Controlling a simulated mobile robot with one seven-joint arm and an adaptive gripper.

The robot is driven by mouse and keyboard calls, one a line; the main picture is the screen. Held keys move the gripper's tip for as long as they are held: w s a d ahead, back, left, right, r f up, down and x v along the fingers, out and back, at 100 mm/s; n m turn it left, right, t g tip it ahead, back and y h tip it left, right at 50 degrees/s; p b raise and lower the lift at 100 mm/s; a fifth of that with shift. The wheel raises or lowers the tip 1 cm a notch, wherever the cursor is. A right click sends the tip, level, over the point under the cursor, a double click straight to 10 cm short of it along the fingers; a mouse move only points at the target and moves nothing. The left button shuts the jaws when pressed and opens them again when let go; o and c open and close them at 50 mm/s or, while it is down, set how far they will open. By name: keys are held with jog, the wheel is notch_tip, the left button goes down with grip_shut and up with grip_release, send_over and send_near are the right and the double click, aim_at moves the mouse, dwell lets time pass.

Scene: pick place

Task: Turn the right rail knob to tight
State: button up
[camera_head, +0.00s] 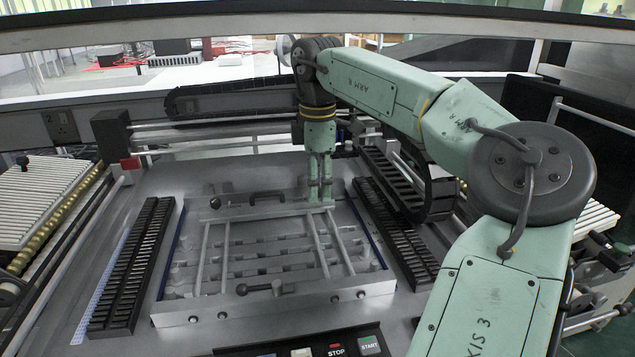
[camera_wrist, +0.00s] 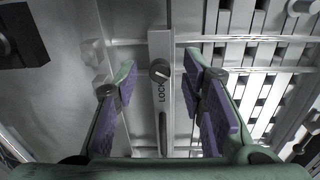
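My gripper (camera_head: 320,196) points down at the far right part of the metal fixture (camera_head: 178,300). The knob has a pale pointer line that slants to the lower right. It sits on a light metal strip (camera_wrist: 160,45) marked LOCK, next to a dark slot. Clear gaps show between the knob and both pads; I cannot tell the height. In the head view the fingers hide the knob.
Black slotted racks flank the fixture, left (camera_head: 133,262) and right (camera_head: 398,222). A STOP/START panel (camera_head: 345,347) lies in front.

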notch_tip(320, 180, up, 12)
jog(key=shift+s, duration=0.2)
dwell(0.5)
